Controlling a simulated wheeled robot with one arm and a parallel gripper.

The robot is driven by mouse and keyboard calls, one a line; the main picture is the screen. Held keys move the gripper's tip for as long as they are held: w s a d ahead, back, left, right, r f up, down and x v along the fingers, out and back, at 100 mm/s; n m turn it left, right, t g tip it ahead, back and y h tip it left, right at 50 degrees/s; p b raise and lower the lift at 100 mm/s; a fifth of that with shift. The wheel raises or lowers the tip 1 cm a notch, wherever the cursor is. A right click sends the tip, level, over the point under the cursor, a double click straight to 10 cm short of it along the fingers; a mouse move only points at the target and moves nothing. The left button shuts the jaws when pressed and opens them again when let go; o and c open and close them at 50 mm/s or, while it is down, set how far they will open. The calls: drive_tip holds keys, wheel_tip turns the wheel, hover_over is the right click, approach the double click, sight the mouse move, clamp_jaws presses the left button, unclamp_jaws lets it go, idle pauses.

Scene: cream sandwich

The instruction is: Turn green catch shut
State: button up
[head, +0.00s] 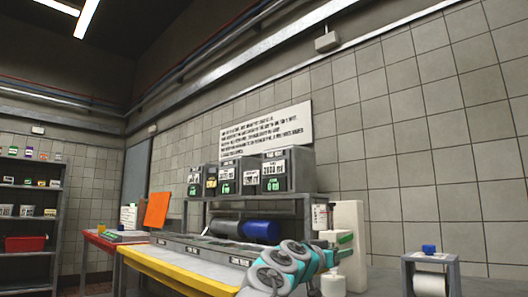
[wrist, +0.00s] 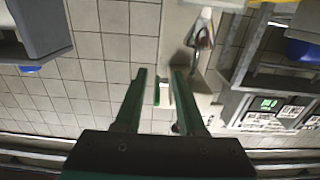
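The green catch (wrist: 157,92) is a small upright green bar in the wrist view, showing in the gap between my fingers. In the head view, a green piece (head: 345,238) shows against the white post (head: 354,220), close to my gripper (head: 338,254). My gripper also shows in the wrist view (wrist: 160,98), with its two green fingers well apart and nothing held. A gap shows between the catch and each finger there. I cannot tell how far in front of the fingertips the catch lies, or whether it is turned open or shut.
A small white bottle (head: 333,281) stands just below my gripper. A grey stand (head: 408,275) with a white roll and blue item is at right. The long yellow-edged counter (head: 180,272) carries grey dispensers (head: 287,170) on a shelf behind. Tiled wall lies beyond.

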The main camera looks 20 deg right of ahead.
drive_tip(key=v, duration=0.8)
drive_tip(key=w+a+r+n+t+y, duration=0.1)
drive_tip(key=w+a+r+t+y, duration=0.25)
drive_tip(key=a+r+t, duration=0.75)
drive_tip(key=s+a+r+t+y, duration=0.2)
drive_tip(key=r, duration=0.6)
drive_tip(key=s+a+r+m+t+y, duration=0.1)
drive_tip(key=s+a+r+t+y, duration=0.1)
drive_tip(key=r, duration=0.5)
drive_tip(key=shift+s+a+r+y+p, duration=0.4)
drive_tip(key=shift+s+a+y, duration=0.15)
drive_tip(key=shift+a, duration=0.25)
